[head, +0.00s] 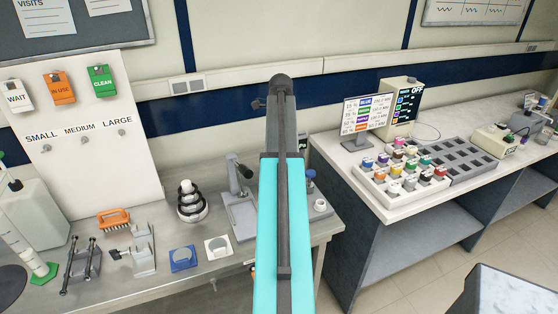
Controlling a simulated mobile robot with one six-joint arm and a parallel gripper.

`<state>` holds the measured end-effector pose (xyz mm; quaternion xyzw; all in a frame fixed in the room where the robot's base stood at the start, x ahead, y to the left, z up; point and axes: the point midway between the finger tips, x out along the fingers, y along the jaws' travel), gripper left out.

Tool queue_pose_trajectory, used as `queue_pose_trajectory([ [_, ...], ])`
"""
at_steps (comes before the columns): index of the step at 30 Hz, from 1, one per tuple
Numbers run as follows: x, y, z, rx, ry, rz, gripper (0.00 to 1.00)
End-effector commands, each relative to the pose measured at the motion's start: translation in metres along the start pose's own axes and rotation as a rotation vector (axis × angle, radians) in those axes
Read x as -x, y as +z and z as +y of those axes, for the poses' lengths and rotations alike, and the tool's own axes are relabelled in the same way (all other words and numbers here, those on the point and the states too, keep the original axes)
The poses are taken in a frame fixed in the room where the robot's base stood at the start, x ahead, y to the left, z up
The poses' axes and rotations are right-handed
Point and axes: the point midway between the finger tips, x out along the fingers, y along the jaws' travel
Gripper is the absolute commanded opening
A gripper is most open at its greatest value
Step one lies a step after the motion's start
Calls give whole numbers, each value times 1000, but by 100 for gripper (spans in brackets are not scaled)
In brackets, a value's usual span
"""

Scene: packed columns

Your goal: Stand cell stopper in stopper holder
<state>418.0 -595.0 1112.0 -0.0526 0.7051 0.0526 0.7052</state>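I cannot tell for sure which thing is the cell stopper or the stopper holder. On the steel bench, a blue square piece with a pale round middle (183,259) lies beside a white square piece with a round recess (218,247). A small white cup-like piece (320,206) and a blue-topped post (310,180) stand at the bench's right end, just right of my arm. My cyan and dark arm rises through the middle of the view and hides part of the bench. My gripper does not show.
A right-hand counter holds colored-cap bottles (405,178) and a dark-celled tray (462,157). Floor shows between.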

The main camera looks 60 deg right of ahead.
Motion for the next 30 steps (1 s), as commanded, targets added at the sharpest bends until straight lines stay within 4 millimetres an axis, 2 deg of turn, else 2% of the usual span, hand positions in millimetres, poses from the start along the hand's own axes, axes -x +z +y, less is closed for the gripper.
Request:
queue_pose_trajectory([
  [1,0,0,0,0,0,0,45],
  [9,0,0,0,1,0,0,0],
  [30,5,0,0,1,0,0,0],
])
